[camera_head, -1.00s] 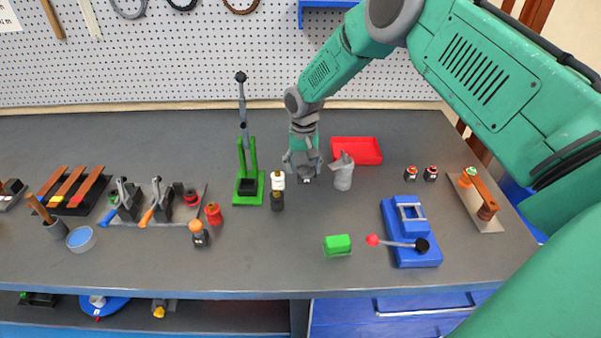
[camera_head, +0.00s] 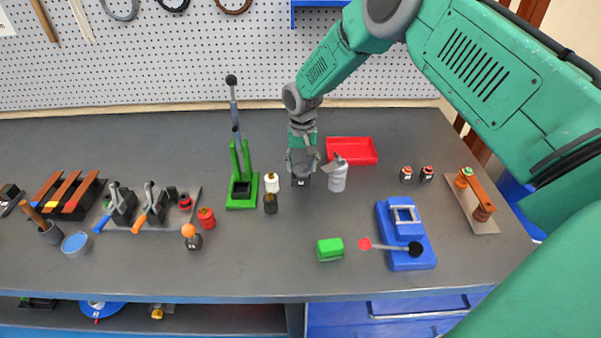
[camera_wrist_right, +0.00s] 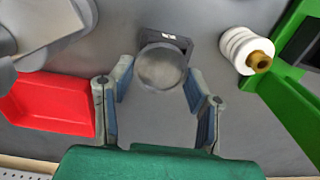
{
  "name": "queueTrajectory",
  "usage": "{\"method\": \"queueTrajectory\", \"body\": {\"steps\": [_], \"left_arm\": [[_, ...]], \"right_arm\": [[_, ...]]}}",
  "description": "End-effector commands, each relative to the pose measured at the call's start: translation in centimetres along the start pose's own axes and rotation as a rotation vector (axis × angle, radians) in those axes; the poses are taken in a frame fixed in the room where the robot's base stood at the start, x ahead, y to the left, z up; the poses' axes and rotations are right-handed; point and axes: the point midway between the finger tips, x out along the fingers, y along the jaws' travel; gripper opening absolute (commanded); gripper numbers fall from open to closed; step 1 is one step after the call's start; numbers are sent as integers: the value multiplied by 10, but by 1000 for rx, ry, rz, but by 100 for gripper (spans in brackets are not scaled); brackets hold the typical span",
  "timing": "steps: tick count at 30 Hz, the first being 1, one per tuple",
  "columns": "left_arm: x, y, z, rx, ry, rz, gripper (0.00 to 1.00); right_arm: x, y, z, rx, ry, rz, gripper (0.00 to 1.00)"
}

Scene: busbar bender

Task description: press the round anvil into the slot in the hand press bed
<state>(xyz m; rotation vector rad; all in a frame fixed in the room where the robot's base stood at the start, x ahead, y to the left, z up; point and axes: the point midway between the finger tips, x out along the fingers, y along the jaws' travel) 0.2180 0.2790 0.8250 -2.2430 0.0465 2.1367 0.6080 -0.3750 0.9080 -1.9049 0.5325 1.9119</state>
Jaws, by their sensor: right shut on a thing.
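The green hand press (camera_head: 240,165) stands left of my right gripper, its long grey lever up. Its low bed has a dark square slot (camera_head: 241,190). My right gripper (camera_head: 301,168) points down, right of the press, and is shut on the round anvil (camera_head: 301,181), a grey round piece with a dark square part and a small white label. In the right wrist view the anvil (camera_wrist_right: 160,67) shows its round top between the fingers (camera_wrist_right: 160,98). The press edge (camera_wrist_right: 290,98) shows at the right there. I cannot tell whether the anvil touches the table. My left gripper is out of view.
A white ribbed insulator (camera_head: 271,182) and a dark piece (camera_head: 270,204) stand between press and gripper. A grey canister (camera_head: 338,176) is close on the right, with a red tray (camera_head: 374,158) behind. A green block (camera_head: 330,248) and blue bender (camera_head: 412,258) lie nearer the front.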

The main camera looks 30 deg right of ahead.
Motion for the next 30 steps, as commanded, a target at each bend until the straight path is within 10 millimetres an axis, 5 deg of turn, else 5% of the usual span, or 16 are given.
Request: {"method": "queueTrajectory", "body": {"steps": [30], "left_arm": [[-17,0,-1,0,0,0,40]], "right_arm": [[-25,1,-2,0,4,2,10]]}}
